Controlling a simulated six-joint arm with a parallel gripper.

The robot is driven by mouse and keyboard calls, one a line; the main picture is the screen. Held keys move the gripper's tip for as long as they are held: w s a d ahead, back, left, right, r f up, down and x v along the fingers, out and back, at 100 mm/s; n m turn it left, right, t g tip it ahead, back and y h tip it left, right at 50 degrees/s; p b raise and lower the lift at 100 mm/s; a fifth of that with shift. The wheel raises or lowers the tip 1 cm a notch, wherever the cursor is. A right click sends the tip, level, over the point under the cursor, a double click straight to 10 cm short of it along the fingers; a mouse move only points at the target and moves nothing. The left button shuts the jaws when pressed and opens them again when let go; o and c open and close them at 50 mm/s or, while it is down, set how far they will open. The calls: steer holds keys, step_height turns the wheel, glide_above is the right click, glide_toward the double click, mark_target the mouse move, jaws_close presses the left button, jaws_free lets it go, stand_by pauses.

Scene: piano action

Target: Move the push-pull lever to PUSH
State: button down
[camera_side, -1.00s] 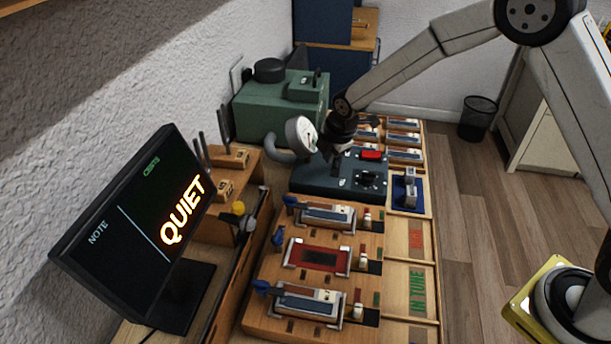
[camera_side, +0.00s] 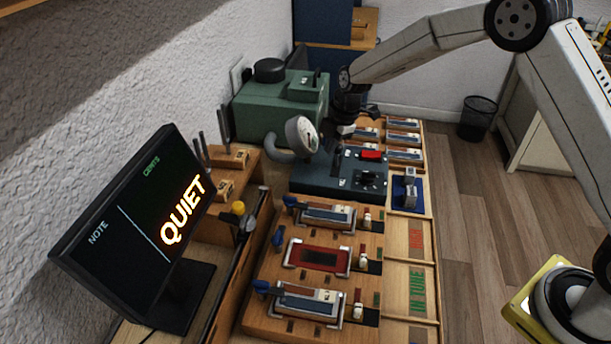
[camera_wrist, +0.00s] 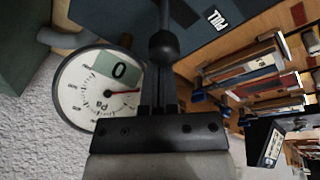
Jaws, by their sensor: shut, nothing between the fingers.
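The push-pull lever (camera_wrist: 163,47) shows in the wrist view as a dark shaft with a black ball knob, standing from the dark blue-grey console. The console (camera_side: 312,181) also shows in the side view. A white label that seems to read PULL (camera_wrist: 218,18) lies on it, right of the lever; no PUSH label is readable. My gripper (camera_wrist: 160,85) is shut and empty, its fingertips overlapping the knob's lower edge in the picture; I cannot tell if they touch. In the side view my gripper (camera_side: 347,130) is above the console's far edge.
Wooden trays with reed blocks (camera_side: 404,139) lie to the right. A monitor (camera_side: 140,235) shows QUIET.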

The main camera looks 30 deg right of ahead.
steer(key=shift+w+d+g+y, duration=0.6)
steer(key=shift+w+d, duration=0.05)
steer(key=shift+d, duration=0.05)
steer(key=shift+w+d+r, duration=0.15)
steer(key=shift+w+d, duration=0.05)
steer(key=shift+r, duration=0.2)
steer(key=shift+r, duration=0.6)
steer(key=shift+a, duration=0.15)
